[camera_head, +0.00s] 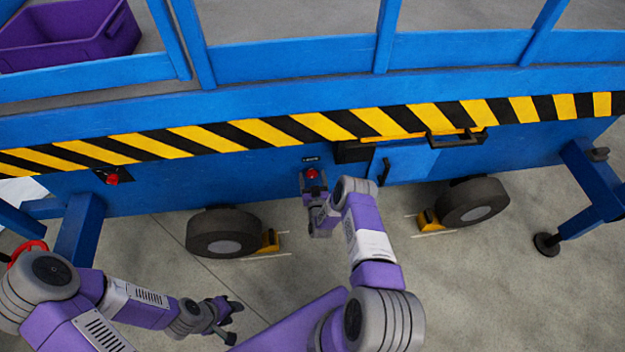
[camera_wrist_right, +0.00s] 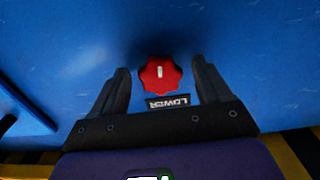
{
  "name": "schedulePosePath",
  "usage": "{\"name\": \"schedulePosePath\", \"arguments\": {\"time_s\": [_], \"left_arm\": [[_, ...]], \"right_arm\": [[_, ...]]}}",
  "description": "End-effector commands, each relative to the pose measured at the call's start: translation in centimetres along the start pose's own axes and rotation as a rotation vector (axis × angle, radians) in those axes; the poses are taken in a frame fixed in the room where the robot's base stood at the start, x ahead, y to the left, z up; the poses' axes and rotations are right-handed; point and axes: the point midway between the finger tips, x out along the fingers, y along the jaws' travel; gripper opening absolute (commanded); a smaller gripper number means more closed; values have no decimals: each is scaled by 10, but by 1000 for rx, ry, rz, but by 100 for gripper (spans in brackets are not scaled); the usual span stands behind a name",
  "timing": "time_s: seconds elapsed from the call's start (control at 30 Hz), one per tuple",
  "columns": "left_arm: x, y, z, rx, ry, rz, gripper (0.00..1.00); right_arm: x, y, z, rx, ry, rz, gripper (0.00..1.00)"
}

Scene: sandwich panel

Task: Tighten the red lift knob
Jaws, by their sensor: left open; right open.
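The red lift knob (camera_wrist_right: 160,75) is a lobed red knob with a white mark, on the blue panel (camera_wrist_right: 60,40). A label reading LOWER (camera_wrist_right: 167,103) sits beside it, upside down in the right wrist view. The knob also shows in the head view (camera_head: 312,174), just beyond my right gripper (camera_head: 313,186). In the right wrist view my right gripper (camera_wrist_right: 160,85) is open, with one finger on each side of the knob and visible gaps between. My left gripper (camera_head: 229,320) is open and empty at the lower left, well away from the panel.
Another red knob (camera_head: 112,179) is on the panel's left part. A black handle (camera_head: 386,172) is on the panel right of my right gripper. Wheels (camera_head: 222,232) with yellow chocks (camera_head: 270,241) stand below. A purple crate (camera_head: 66,36) is at the back left.

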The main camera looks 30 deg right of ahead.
Motion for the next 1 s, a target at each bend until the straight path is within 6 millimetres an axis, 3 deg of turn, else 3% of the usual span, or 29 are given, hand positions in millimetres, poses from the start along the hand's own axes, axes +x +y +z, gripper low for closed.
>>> {"name": "schedulePosePath", "arguments": {"time_s": [0.27, 0.6, 1.0], "left_arm": [[0, 0, 0, 0, 0, 0, 43], [0, 0, 0, 0, 0, 0, 43], [0, 0, 0, 0, 0, 0, 43]], "right_arm": [[1, 0, -1, 0, 0, 0, 74], [1, 0, 0, 0, 0, 0, 22], [1, 0, 0, 85, -1, 0, 22]]}}
